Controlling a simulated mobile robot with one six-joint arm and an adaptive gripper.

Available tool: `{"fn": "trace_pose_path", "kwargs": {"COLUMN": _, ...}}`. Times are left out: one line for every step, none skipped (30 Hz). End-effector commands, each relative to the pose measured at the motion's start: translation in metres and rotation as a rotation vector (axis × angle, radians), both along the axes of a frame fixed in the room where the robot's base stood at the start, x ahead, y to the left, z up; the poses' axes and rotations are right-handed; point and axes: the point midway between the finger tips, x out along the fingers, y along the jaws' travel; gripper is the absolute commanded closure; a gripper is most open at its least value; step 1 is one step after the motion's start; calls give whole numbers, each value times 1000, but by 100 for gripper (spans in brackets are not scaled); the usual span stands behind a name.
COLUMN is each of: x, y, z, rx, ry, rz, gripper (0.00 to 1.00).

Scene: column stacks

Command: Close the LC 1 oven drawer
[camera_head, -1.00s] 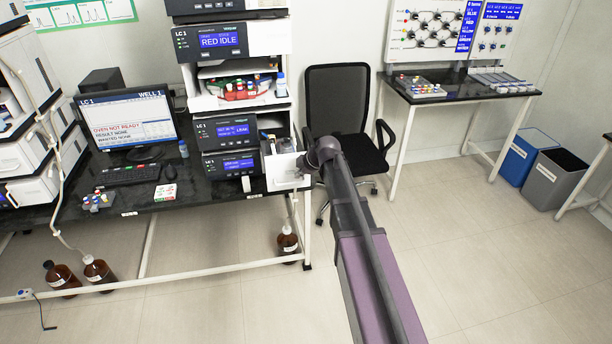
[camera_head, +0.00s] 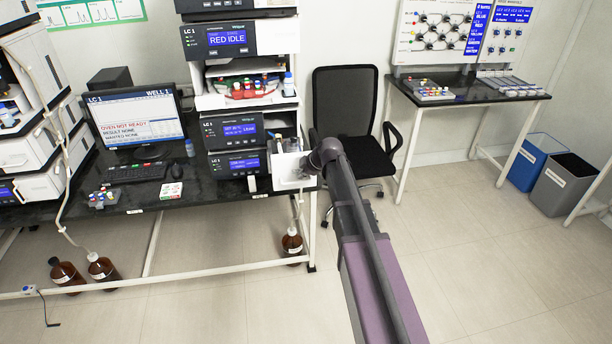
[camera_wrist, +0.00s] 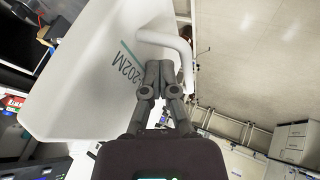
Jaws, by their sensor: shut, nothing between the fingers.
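The LC 1 oven drawer (camera_head: 286,172) appears as a white box front sticking out at the lower right of the LC 1 stack. In the wrist view, a large white panel (camera_wrist: 80,75) with the lettering "202M" and a teal stripe fills the left side. A white bar handle (camera_wrist: 183,48) curves along its upper right edge. My gripper (camera_wrist: 158,66) is shut and empty, with its fingertips in front of the panel beside the handle. Whether they touch is unclear. In the head view my arm's end is at the drawer's right side and hides the fingers.
The LC 1 stack (camera_head: 231,132) stands on a black bench with a monitor (camera_head: 130,115) to its left. A black chair (camera_head: 345,105) stands close behind my arm. Brown bottles (camera_head: 292,242) stand below the bench. The floor at front right is clear.

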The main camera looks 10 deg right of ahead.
Motion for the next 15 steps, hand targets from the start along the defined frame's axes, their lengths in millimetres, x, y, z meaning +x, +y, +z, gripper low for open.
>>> {"fn": "trace_pose_path", "kwargs": {"x": 7, "y": 0, "z": 0, "rx": 0, "ry": -1, "rz": 0, "gripper": 100}}
{"fn": "trace_pose_path", "kwargs": {"x": 10, "y": 1, "z": 0, "rx": 1, "ry": -1, "rz": 0, "gripper": 100}}
{"fn": "trace_pose_path", "kwargs": {"x": 15, "y": 1, "z": 0, "rx": 1, "ry": -1, "rz": 0, "gripper": 100}}
{"fn": "trace_pose_path", "kwargs": {"x": 20, "y": 1, "z": 0, "rx": 1, "ry": -2, "rz": 0, "gripper": 100}}
{"fn": "trace_pose_path", "kwargs": {"x": 24, "y": 1, "z": 0, "rx": 1, "ry": -2, "rz": 0, "gripper": 100}}
{"fn": "trace_pose_path", "kwargs": {"x": 31, "y": 0, "z": 0, "rx": 1, "ry": -2, "rz": 0, "gripper": 100}}
{"fn": "trace_pose_path", "kwargs": {"x": 37, "y": 0, "z": 0, "rx": 1, "ry": -2, "rz": 0, "gripper": 100}}
{"fn": "trace_pose_path", "kwargs": {"x": 43, "y": 0, "z": 0, "rx": 1, "ry": -2, "rz": 0, "gripper": 100}}
{"fn": "trace_pose_path", "kwargs": {"x": 52, "y": 0, "z": 0, "rx": 0, "ry": -1, "rz": 0, "gripper": 100}}
{"fn": "trace_pose_path", "kwargs": {"x": 59, "y": 0, "z": 0, "rx": 0, "ry": -1, "rz": 0, "gripper": 100}}
{"fn": "trace_pose_path", "kwargs": {"x": 66, "y": 0, "z": 0, "rx": 0, "ry": -2, "rz": -1, "gripper": 100}}
{"fn": "trace_pose_path", "kwargs": {"x": 77, "y": 0, "z": 0, "rx": 0, "ry": -2, "rz": -1, "gripper": 100}}
{"fn": "trace_pose_path", "kwargs": {"x": 84, "y": 0, "z": 0, "rx": 0, "ry": -2, "rz": -1, "gripper": 100}}
{"fn": "trace_pose_path", "kwargs": {"x": 93, "y": 0, "z": 0, "rx": 0, "ry": -2, "rz": -1, "gripper": 100}}
{"fn": "trace_pose_path", "kwargs": {"x": 104, "y": -1, "z": 0, "rx": 0, "ry": -2, "rz": -1, "gripper": 100}}
